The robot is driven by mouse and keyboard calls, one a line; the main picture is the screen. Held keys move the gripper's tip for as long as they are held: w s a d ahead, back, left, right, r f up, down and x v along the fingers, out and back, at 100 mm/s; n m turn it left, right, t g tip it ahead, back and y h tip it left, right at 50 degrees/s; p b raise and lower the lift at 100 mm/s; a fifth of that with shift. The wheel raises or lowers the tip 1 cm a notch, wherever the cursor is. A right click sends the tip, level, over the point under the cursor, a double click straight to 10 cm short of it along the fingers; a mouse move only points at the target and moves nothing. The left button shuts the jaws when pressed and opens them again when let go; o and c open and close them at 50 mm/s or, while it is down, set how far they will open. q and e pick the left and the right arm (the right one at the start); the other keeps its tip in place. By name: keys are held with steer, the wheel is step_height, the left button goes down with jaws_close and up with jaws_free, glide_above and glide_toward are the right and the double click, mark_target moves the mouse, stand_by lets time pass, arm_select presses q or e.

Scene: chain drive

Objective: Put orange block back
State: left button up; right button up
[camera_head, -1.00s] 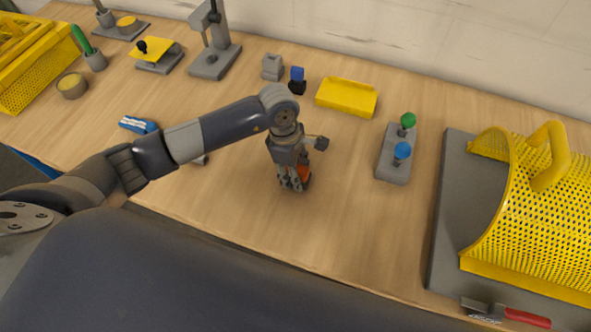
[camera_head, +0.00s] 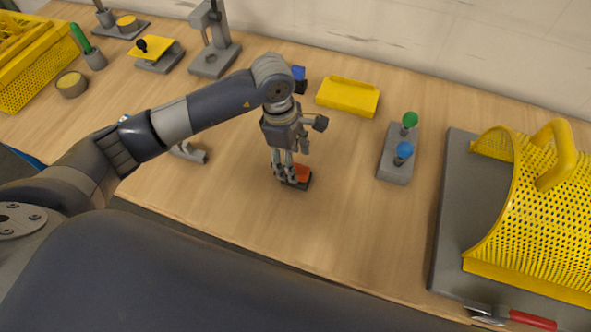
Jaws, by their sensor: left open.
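The orange block (camera_head: 301,173) sits on a small dark base (camera_head: 297,184) on the table, near the middle. My left gripper (camera_head: 286,178) is right at the block, in front of it on the left side, and its fingers hide part of the block. The fingers are open. Whether they touch the block I cannot tell. My right gripper does not show.
A yellow tray (camera_head: 347,97) lies behind. A grey holder (camera_head: 396,158) with green and blue knobs stands to the right, then a large yellow perforated guard (camera_head: 518,205) on a grey plate. A blue block (camera_head: 298,74) and a grey fixture (camera_head: 188,152) are near my arm. The table (camera_head: 345,225) is clear in front.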

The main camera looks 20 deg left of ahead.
arm_select(q)
steer(key=r, duration=0.4)
steer(key=a+r+b, duration=0.1)
steer(key=r, duration=0.1)
steer(key=shift+r, duration=0.25)
steer(key=shift+f, duration=0.1)
